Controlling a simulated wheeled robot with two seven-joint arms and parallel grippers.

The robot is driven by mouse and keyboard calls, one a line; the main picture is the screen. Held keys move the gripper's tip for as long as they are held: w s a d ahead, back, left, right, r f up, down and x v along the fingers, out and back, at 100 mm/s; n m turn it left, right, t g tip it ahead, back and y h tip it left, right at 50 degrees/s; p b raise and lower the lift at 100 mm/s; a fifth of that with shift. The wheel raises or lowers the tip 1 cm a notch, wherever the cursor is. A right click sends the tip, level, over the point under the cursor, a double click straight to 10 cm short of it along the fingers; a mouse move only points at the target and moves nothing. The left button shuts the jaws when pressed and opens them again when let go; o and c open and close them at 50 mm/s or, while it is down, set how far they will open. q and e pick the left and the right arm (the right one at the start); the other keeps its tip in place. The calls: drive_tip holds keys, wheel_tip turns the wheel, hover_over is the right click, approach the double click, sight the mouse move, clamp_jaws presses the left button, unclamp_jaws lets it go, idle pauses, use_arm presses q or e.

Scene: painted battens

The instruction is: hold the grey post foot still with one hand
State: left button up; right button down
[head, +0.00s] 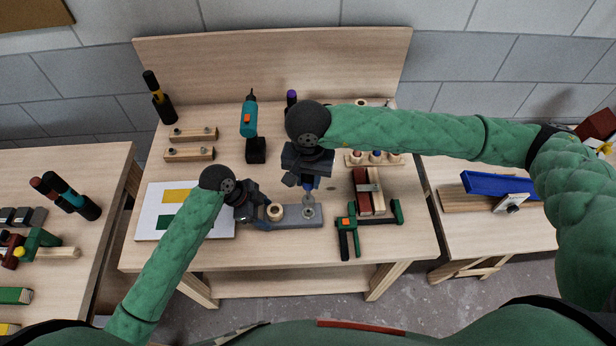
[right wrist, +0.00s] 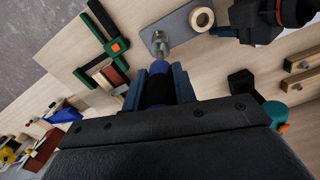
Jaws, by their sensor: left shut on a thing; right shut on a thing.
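The grey post foot (head: 296,218) is a flat grey plate lying on the bench; it also shows in the right wrist view (right wrist: 180,27). My left gripper (head: 262,212) is shut on its left end. A pale wooden ring-shaped piece (head: 275,211) stands on the plate beside that gripper. My right gripper (head: 308,178) is above the plate's right part, shut on a blue and black handled tool (right wrist: 158,88). The tool's metal end (right wrist: 160,46) points down at a silver fitting on the plate. I cannot tell whether they touch.
Green and black clamps (head: 348,238) and a red block (head: 361,192) lie to the right. A teal drill (head: 249,118) stands behind, near two wooden battens (head: 189,153). A white sheet with coloured patches (head: 155,207) lies left. Side tables flank the bench.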

sight(309, 189)
drive_tip(key=c, duration=2)
unclamp_jaws()
clamp_jaws()
drive_tip(key=shift+r, duration=2.05)
drive_tip(key=shift+f, duration=4.2)
drive_tip(key=n, duration=0.5)
drive_tip(key=shift+d, duration=0.1)
